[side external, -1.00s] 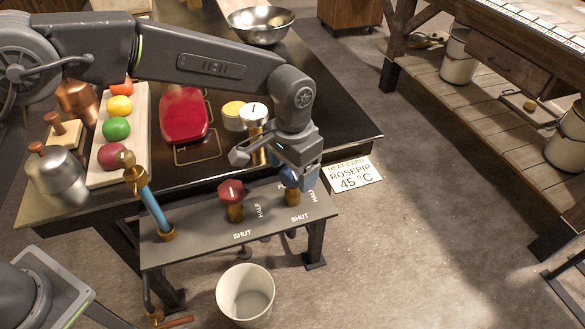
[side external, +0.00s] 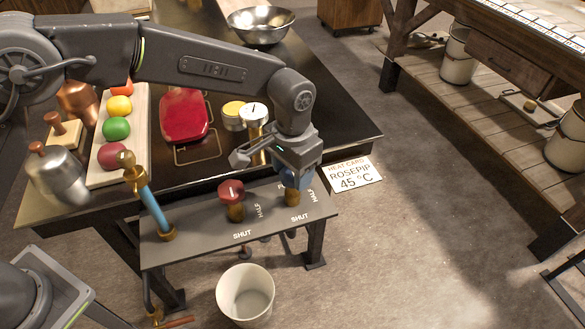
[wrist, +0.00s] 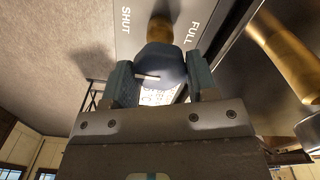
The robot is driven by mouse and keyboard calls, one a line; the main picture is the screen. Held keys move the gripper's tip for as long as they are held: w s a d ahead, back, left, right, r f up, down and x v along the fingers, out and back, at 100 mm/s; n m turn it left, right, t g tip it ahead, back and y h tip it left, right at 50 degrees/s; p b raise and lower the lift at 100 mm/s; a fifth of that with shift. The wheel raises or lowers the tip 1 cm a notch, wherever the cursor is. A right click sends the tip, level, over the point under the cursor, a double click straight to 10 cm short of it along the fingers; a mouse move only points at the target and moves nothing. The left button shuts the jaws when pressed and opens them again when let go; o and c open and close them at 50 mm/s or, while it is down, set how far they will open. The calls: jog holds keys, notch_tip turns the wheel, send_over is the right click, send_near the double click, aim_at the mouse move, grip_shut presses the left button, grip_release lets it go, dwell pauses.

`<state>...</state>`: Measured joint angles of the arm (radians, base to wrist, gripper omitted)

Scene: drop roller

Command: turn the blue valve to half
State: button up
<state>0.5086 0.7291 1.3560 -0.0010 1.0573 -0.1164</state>
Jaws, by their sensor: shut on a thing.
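The blue valve (wrist: 158,66) has a dark blue knob with a white pointer mark, on a brass stem. It stands at the right end of the grey valve panel (side external: 200,227); in the side view its knob is mostly covered by my gripper. My gripper (side external: 297,180) is above the panel, pointing down, shut on the blue knob. In the wrist view its two fingers (wrist: 162,85) press on either side of the knob. The panel has SHUT, HALF and FULL labels; FULL and SHUT show in the wrist view.
A red valve (side external: 231,192) stands left of the blue one. A brass-and-blue pipe (side external: 150,205) rises from the panel's left end. A white bucket (side external: 246,295) is on the floor in front. A heat card (side external: 350,174) reading "ROSEPIP 45 °C" lies right of the panel.

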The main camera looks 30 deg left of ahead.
jog(key=n, duration=0.4)
jog(key=shift+n, duration=0.3)
jog(key=n, duration=0.9)
jog(key=shift+n, duration=2)
jog(key=o, duration=0.9)
